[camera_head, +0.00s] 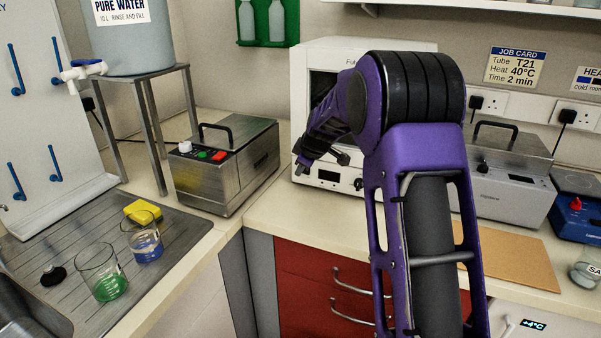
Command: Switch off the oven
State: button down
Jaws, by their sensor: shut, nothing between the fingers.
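The white oven (420,45) stands at the back against the wall, with a dark window in its front. A small dark display (328,176) and a round knob (358,184) show low on its front. My purple arm crosses in front and hides most of the oven's right part. My gripper (299,170) is shut and empty, pointing down and left at the oven's lower left front. I cannot tell whether it touches the oven. Any switch on the oven is too small or hidden to make out.
A steel box (240,165) with red and green buttons stands left of the oven. Another steel box (510,170) stands right of my arm. Beakers (103,272) with green and blue liquid and a yellow sponge (143,211) lie on the drainer at left.

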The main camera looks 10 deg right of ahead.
jog(key=shift+d+f, duration=0.1)
jog(key=shift+d, duration=0.05)
jog(key=shift+s+d+f+b, duration=0.1)
jog(key=shift+d+b, duration=0.15)
jog(key=shift+b, duration=0.2)
jog(key=shift+s+d, duration=0.2)
jog(key=shift+d, duration=0.3)
jog(key=shift+b, duration=0.3)
